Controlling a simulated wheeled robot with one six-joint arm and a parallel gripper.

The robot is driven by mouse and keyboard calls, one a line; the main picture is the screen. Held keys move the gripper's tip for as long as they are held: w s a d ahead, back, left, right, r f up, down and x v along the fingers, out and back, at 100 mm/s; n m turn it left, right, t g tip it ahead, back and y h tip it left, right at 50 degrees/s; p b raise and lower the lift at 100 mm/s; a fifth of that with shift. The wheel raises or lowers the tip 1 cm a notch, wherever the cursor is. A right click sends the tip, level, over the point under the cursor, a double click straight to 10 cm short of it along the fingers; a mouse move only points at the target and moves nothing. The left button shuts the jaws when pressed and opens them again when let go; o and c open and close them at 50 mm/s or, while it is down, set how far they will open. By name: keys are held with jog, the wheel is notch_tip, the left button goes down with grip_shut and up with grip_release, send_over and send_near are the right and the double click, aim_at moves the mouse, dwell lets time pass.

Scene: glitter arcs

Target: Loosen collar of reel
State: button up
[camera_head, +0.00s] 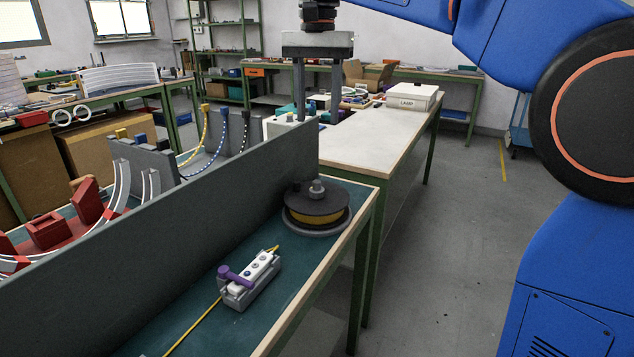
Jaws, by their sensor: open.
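The reel (304,216) lies flat near the far right corner of the green bench top. It has a dark top disc, a yellow winding and a grey base. A small grey collar (317,187) stands upright at its centre. My gripper (317,116) points straight down, with its two grey fingers apart and nothing seen between them. It appears above the reel in the picture, clear of the collar. The exact height and depth gap cannot be told from this one view.
A grey upright panel (190,205) runs along the bench beside the reel. A clamp block with a purple lever (248,280) sits nearer, with a yellow line (195,326) through it. A pale table (370,148) stands behind. Open floor (450,240) lies to the right.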

aim_at(317, 189)
notch_tip(317, 189, down, 17)
jog(key=shift+f, duration=0.15)
dwell(0.5)
jog(key=shift+c, duration=0.3)
jog(key=c, duration=1)
